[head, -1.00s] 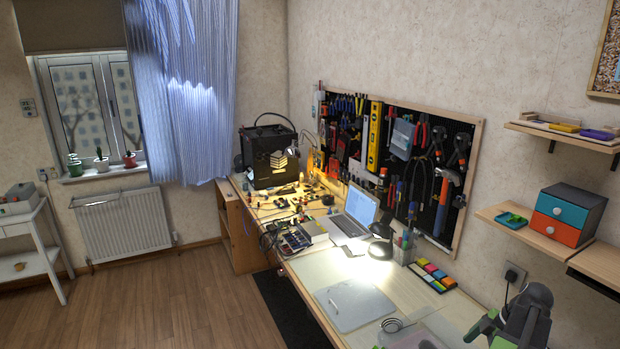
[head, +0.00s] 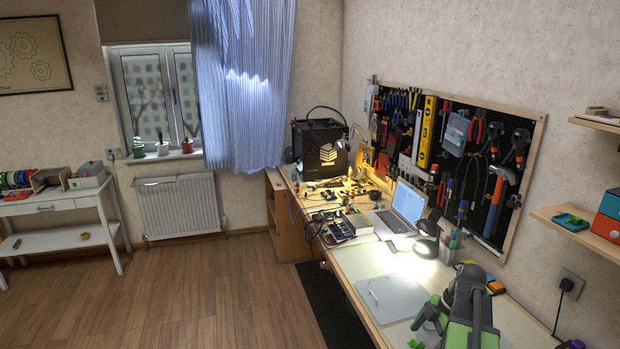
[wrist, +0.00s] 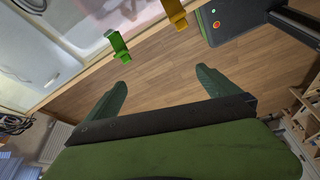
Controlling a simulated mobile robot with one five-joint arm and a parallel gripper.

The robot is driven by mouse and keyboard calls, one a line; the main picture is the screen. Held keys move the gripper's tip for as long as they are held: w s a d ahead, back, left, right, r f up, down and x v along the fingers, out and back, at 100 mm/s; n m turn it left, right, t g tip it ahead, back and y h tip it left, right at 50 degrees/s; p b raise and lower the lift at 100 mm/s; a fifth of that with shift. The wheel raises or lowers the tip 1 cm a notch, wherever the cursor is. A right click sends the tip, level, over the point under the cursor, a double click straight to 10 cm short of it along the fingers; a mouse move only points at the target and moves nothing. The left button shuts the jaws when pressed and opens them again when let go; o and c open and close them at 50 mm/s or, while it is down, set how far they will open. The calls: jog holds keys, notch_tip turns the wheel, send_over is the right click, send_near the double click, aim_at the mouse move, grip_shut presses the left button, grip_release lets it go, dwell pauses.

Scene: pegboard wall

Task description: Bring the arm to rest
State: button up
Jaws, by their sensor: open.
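My gripper (wrist: 162,77) shows in the wrist view with its two dark green fingers spread wide apart. Nothing is between them, and wooden floor (wrist: 160,105) shows through the gap. In the head view my green and black arm (head: 470,310) is at the lower right, in front of the workbench (head: 515,325). I cannot clearly make out the fingertips there.
In the wrist view, a green clip-like piece (wrist: 118,45) and an orange one (wrist: 175,13) sit along the bench edge. A laptop (head: 408,203), lit lamp (head: 427,228) and pegboard (head: 500,200) lie beyond my arm. The floor at left is clear.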

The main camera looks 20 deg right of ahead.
jog(key=w+a+f+m+h+b, duration=0.1)
jog(key=a+m, duration=0.3)
jog(key=a, duration=0.7)
jog(key=w+a+f+m+h+b, duration=0.1)
jog(key=w+a+f+m+b, duration=0.1)
jog(key=a, duration=0.9)
jog(key=w+a+f+m+g+h+b, duration=0.1)
jog(key=w+a+f+m, duration=0.3)
jog(key=a+m, duration=0.4)
jog(key=a+h+b, duration=0.1)
jog(key=a, duration=0.2)
jog(key=shift+a+f, duration=0.25)
jog(key=shift+f, duration=0.15)
